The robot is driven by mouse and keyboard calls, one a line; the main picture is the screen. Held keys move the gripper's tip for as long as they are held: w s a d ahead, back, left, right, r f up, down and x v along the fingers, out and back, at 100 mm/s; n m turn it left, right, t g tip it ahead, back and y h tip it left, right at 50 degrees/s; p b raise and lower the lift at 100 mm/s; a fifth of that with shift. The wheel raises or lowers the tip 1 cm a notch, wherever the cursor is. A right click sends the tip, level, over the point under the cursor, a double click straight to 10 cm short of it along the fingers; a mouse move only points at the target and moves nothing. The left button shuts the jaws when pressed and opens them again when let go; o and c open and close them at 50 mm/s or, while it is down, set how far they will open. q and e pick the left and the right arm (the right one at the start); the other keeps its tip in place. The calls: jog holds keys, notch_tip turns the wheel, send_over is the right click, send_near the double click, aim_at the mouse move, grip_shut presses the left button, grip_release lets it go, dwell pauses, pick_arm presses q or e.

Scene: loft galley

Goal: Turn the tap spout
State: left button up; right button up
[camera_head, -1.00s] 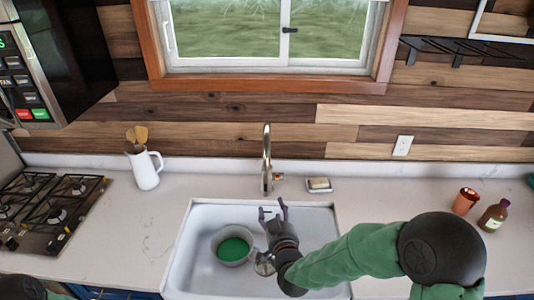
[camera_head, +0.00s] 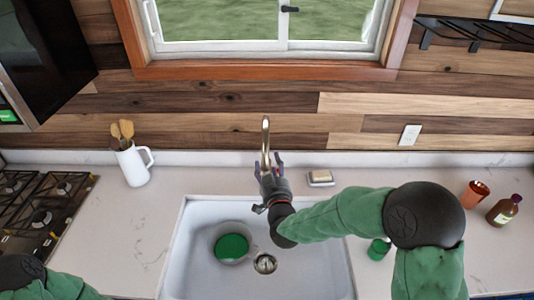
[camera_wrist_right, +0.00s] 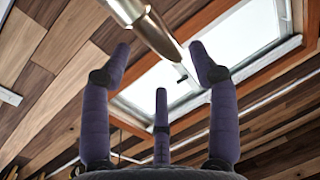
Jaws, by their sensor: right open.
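The tap spout (camera_head: 265,137) is a shiny metal tube standing at the back edge of the sink (camera_head: 190,262). In the right wrist view the spout (camera_wrist_right: 140,18) crosses the top, above and between the purple-grey fingers. My right gripper (camera_head: 267,163) is at the spout in the head view, hiding the tap's lower part. In the right wrist view the gripper (camera_wrist_right: 160,70) is open, its fingers apart with the spout end near them; contact cannot be told. My left gripper is out of view; only part of my left arm shows at the lower left.
A pot with green inside (camera_head: 231,247) sits in the sink, left of the drain (camera_head: 265,263). A soap dish (camera_head: 320,178) is right of the tap. A white jug with utensils (camera_head: 131,165) stands left. A cup (camera_head: 475,193) and brown bottle (camera_head: 503,211) stand far right.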

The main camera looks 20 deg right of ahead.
aim_at(268, 157)
jog(key=x, duration=0.5)
jog(key=shift+w+d+f, duration=0.1)
jog(key=shift+w, duration=0.3)
grip_shut()
